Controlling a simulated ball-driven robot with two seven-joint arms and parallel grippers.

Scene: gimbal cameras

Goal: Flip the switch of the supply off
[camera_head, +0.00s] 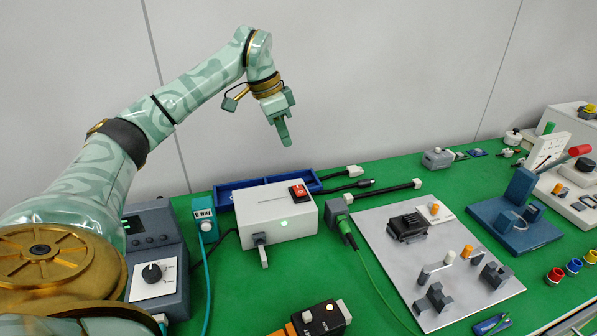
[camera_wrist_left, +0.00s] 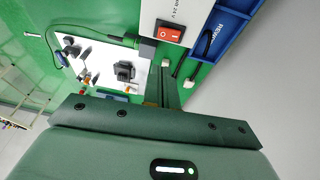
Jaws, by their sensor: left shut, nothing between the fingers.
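The supply (camera_head: 268,213) is a white box on the green bench in the head view, with a green lamp (camera_head: 284,224) lit on its front. Its red rocker switch (camera_head: 299,191) sits at the right end of its top. In the left wrist view, the supply (camera_wrist_left: 160,10) and the red switch (camera_wrist_left: 170,34) show near the top, the switch beyond my fingertips. My left gripper (camera_head: 286,140) is shut and empty, pointing down, above the switch and apart from it. It also shows in the left wrist view (camera_wrist_left: 167,70). My right gripper is out of view.
A blue tray (camera_head: 225,190) lies behind the supply. A black connector with a green cable (camera_head: 345,229) is right of it, and a grey plate with fixtures (camera_head: 380,225) beyond. A dark grey unit with a knob (camera_head: 158,245) stands left. The air around the gripper is clear.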

